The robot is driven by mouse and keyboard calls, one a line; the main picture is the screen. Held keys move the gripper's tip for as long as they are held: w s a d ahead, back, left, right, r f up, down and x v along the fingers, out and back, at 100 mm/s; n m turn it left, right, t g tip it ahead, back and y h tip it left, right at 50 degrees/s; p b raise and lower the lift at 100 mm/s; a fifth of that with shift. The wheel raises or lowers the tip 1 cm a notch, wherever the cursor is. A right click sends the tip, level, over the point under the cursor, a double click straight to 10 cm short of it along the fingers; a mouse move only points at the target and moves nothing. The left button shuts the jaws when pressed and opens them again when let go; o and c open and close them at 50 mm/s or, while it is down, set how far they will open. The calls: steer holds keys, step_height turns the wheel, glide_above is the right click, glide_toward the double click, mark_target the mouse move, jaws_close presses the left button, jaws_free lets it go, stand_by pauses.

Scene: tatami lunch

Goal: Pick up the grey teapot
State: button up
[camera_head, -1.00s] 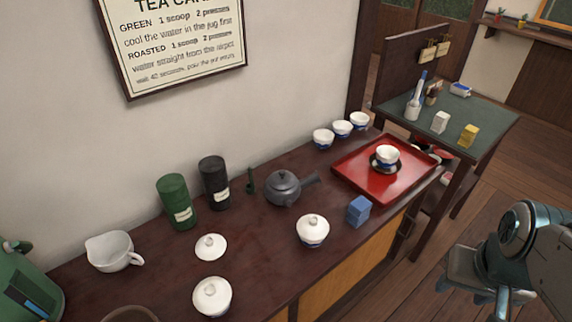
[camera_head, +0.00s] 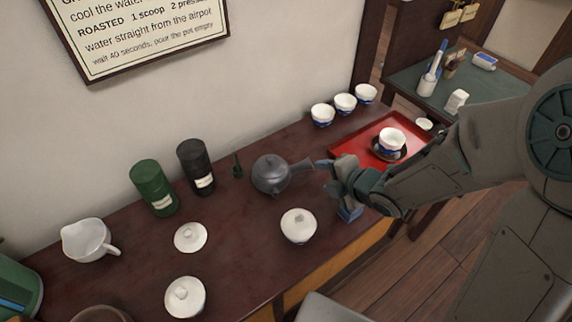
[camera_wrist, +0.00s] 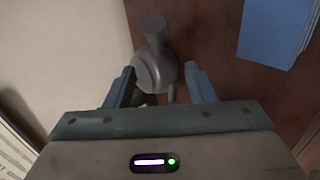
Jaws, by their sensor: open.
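The grey teapot (camera_head: 270,174) stands upright on the dark wooden counter (camera_head: 235,225), with its side handle (camera_head: 301,166) pointing right. My gripper (camera_head: 326,166) is open and empty near the end of that handle, at the teapot's right. Whether it touches the handle cannot be told. In the wrist view the teapot (camera_wrist: 153,72) appears between the two blue fingers (camera_wrist: 163,86), with its handle (camera_wrist: 154,28) toward the top. Its lower part is partly hidden there by my gripper.
A blue box (camera_head: 350,213) stands below my gripper and also shows in the wrist view (camera_wrist: 274,30). A black tin (camera_head: 196,167) and green tin (camera_head: 154,188) stand left. A red tray (camera_head: 345,150) lies behind my arm.

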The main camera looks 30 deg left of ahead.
mark_target(299, 169)
steer(key=x, duration=0.5)
steer(key=b+x, duration=0.1)
steer(key=x, duration=0.1)
steer(key=shift+s+a, duration=0.25)
steer(key=shift+a, duration=0.2)
steer(key=shift+p+x, duration=0.3)
steer(key=shift+x, duration=3)
steer(key=shift+a+r, duration=0.15)
steer(key=shift+r, duration=0.05)
jaws_close()
